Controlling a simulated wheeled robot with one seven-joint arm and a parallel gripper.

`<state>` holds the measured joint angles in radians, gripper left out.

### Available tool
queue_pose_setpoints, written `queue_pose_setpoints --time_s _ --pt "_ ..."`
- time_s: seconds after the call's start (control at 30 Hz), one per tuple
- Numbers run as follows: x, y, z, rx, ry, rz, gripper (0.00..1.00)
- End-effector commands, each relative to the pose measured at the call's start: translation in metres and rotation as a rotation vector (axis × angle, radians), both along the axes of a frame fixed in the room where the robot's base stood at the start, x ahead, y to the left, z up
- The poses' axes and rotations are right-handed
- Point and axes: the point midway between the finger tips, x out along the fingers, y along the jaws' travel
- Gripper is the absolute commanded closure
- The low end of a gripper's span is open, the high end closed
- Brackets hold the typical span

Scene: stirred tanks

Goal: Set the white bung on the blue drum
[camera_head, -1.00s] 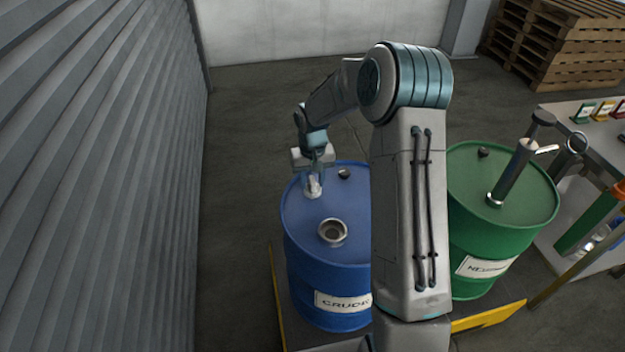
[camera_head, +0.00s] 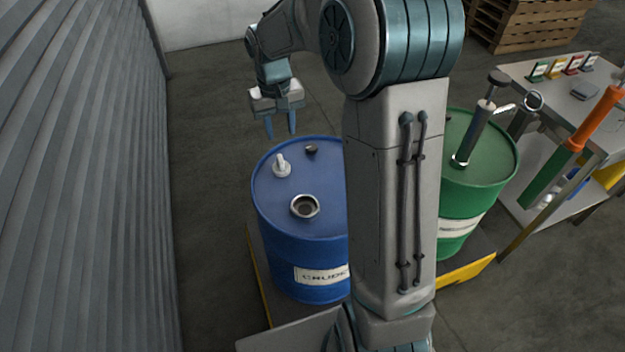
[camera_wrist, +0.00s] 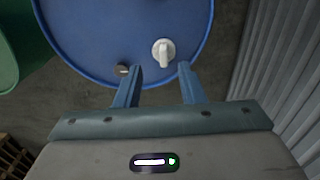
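The blue drum (camera_head: 300,240) stands upright on a pallet-like base, with a "CRUDE" label on its side. The white bung (camera_head: 281,166) stands on the drum's top near the left rim, its handle up. The bung also shows in the wrist view (camera_wrist: 163,52), ahead of my fingers. My gripper (camera_head: 282,135) is open and empty, above and behind the far rim of the drum, apart from the bung. In the wrist view my two fingers (camera_wrist: 160,85) are spread with nothing between them.
The drum top also has an open ringed hole (camera_head: 304,206) and a small dark cap (camera_head: 311,149). A green drum (camera_head: 478,190) with a pump stands to the right, beside a workbench (camera_head: 530,75). A corrugated wall (camera_head: 90,200) runs along the left.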

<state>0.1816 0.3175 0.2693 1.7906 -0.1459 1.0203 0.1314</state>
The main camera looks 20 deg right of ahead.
Motion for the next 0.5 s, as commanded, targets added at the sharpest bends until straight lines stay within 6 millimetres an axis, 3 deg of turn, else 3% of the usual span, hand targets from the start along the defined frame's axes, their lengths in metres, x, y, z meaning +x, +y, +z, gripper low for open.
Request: queue_pose_setpoints --time_s 0.2,0.5 --pt "-0.065 -0.001 0.030 -0.025 -0.044 0.005 0.64" --pt "-0.156 -0.006 0.046 -0.015 -0.105 -0.003 0.64"
